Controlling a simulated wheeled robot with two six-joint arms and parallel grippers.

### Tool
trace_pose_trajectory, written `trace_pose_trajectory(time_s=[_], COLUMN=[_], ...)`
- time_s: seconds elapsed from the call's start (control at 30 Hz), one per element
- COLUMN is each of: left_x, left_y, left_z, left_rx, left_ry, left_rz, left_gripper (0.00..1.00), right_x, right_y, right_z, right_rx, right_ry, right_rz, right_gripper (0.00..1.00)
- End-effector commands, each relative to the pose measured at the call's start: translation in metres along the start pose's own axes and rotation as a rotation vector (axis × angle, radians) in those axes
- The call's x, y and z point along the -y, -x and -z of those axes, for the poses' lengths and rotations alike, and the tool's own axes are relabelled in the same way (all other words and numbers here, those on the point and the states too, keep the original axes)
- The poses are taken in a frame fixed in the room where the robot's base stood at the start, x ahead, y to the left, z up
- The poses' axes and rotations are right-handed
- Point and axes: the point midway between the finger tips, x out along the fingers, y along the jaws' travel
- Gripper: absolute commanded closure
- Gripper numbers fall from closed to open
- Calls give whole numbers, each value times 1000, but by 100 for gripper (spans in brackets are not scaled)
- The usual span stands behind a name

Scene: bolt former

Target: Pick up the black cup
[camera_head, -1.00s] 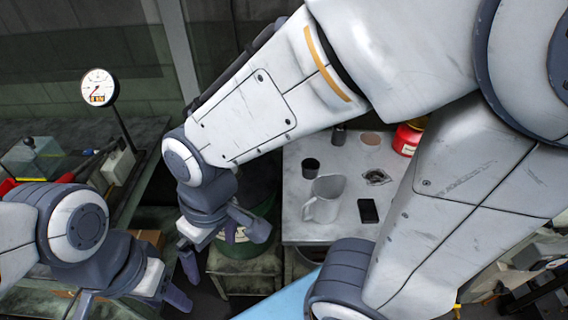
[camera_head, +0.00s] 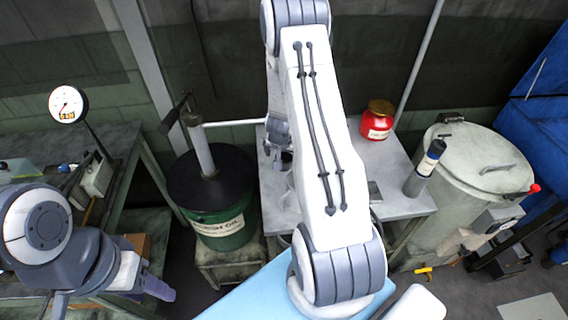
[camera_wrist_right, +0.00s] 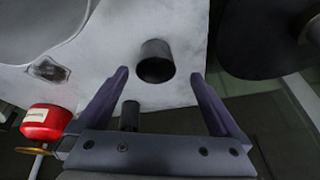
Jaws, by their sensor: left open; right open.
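The black cup (camera_wrist_right: 156,62) stands on the pale table (camera_head: 400,206), seen in the right wrist view. It appears between the fingertips of my right gripper (camera_wrist_right: 160,76), which is open and empty. The cup looks just beyond the fingertips; whether they touch it I cannot tell. In the head view my right arm hides the cup, and part of my right gripper (camera_head: 275,150) shows at the table's left side. My left gripper (camera_head: 110,296) is open and empty at the lower left, away from the table.
A red jar (camera_head: 377,120) and a grey bottle (camera_head: 425,168) stand on the table. A green drum (camera_head: 222,226) is left of it.

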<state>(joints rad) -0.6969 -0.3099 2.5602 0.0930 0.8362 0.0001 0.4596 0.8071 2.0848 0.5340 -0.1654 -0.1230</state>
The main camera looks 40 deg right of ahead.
Motion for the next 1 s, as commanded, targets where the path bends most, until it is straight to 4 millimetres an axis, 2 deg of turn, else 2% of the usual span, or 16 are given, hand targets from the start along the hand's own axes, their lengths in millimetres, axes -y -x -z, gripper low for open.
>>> trace_pose_trajectory(time_s=[0.03, 0.23, 0.5, 0.63, 0.83, 0.97, 1.0], left_x=[0, 0, 0, 0, 0, 0, 0], left_y=[-2, -3, 2, 2, 2, 2, 2], left_z=[0, 0, 0, 0, 0, 0, 0], left_rx=[0, 0, 0, 0, 0, 0, 0], left_ry=[0, 0, 0, 0, 0, 0, 0], left_rz=[0, 0, 0, 0, 0, 0, 0], left_gripper=[50, 50, 50, 50, 50, 50, 50], right_x=[0, -1, -6, -5, -6, -6, -6], right_y=[-8, -21, -58, -65, -65, -65, -65], right_z=[0, 1, 3, 4, 4, 4, 4], right_rx=[1, 1, 2, 0, 0, 0, 0], right_ry=[-1, -1, 1, 1, 0, 0, 0], right_rz=[0, 0, 1, 1, 2, 1, 1], right_gripper=[0, 0, 0, 0, 0, 50, 65])
